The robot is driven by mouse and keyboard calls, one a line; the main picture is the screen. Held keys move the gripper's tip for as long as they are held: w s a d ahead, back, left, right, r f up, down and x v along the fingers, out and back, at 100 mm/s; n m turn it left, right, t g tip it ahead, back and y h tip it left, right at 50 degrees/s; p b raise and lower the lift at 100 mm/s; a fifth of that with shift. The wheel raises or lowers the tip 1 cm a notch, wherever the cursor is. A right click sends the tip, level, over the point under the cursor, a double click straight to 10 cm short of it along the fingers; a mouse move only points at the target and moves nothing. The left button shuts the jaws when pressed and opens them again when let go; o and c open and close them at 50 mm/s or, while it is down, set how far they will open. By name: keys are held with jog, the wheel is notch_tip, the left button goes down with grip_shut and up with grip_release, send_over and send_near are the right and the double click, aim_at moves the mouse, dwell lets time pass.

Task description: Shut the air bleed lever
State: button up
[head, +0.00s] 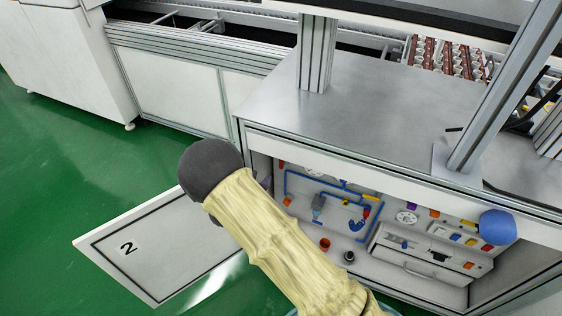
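An open bay under the metal workbench holds a pneumatic panel (340,180) with blue pipes (300,203). Small coloured parts sit along it, among them a yellow piece (371,197), a red piece (366,211) and a curved blue piece (357,225). I cannot tell which of these is the air bleed lever, or its position. My arm, in a cream sleeve with a dark grey rounded part, reaches up from the bottom across the left side of the bay. No gripper fingers show.
The workbench top (370,110) overhangs the bay, with upright metal posts. A white drawer-like unit (420,262), a round gauge (406,217), an orange cup (325,244) and a black cup (348,257) are inside.

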jog(key=b+x, duration=0.1)
jog(key=x, duration=0.7)
jog(key=b+x, duration=0.1)
jog(key=x, duration=0.8)
jog(key=shift+w+d, duration=0.1)
jog(key=shift+d, duration=0.15)
jog(key=shift+c, duration=0.2)
grip_shut()
